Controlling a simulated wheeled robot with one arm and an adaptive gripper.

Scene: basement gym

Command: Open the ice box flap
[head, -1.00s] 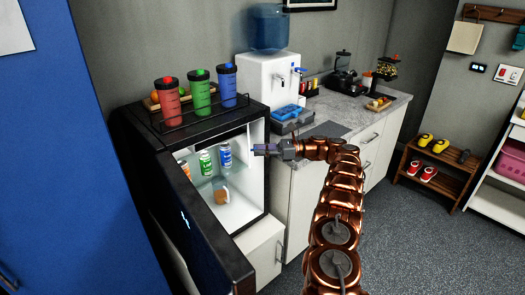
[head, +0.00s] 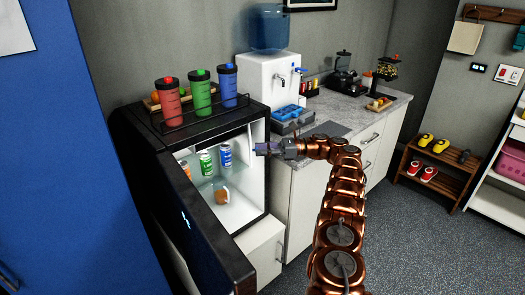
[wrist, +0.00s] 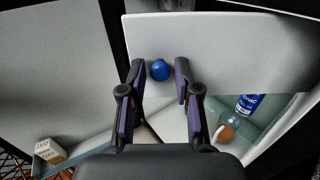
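The ice box flap (wrist: 215,45) is a pale panel in the upper part of the wrist view, with a round blue knob (wrist: 159,70) on it. In the head view the flap is hard to make out inside the small black fridge (head: 255,190), whose door stands open. My gripper (head: 262,148) is at the right side of the fridge opening. In the wrist view my gripper (wrist: 160,67) is open, with its two fingertips apart on either side of the knob. I cannot tell whether either finger touches it.
The open door (head: 200,230) is at the left. Red, green and blue bottles (head: 200,92) stand on top. A counter (head: 345,105) with a water dispenser (head: 268,82) is to the right.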

